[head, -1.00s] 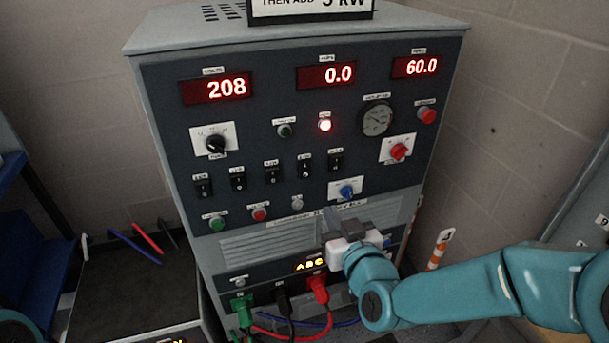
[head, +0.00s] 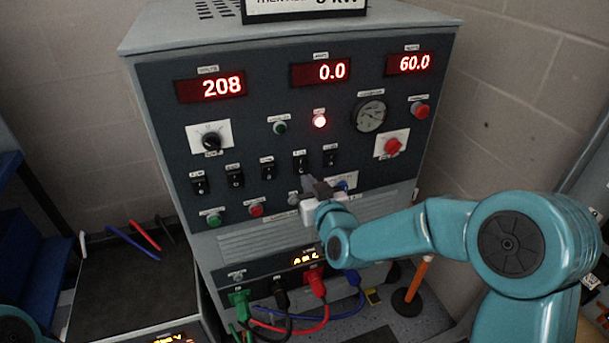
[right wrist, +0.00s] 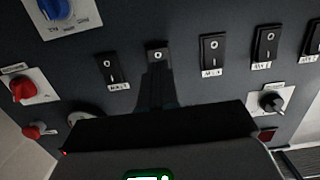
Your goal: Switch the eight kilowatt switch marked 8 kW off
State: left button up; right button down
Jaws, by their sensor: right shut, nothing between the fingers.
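A row of several black rocker switches crosses the grey panel (head: 160,140). Their small labels are too blurred for me to tell which one reads 8 kW. My right gripper (head: 307,184) is shut and empty, with its tips just below the fourth switch from the left (head: 300,162). In the right wrist view, where the panel appears turned over, the shut fingers (right wrist: 157,82) point at that same switch (right wrist: 158,52) and cover its lower part. I cannot tell whether they touch it. The rightmost switch (head: 330,158) is close beside it. My left gripper is out of view.
Displays read 208 (head: 211,87), 0.0 (head: 320,72) and 60.0 (head: 410,63); a red lamp (head: 319,121) glows. A blue knob (right wrist: 58,10) and a red knob (right wrist: 24,88) are near the gripper. Plugged cables (head: 313,282) hang below. An orange-and-white post (head: 415,282) stands at right.

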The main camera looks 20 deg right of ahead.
aim_at(300, 171)
jog(key=shift+w+f, duration=0.2)
jog(key=shift+w, duration=1.45)
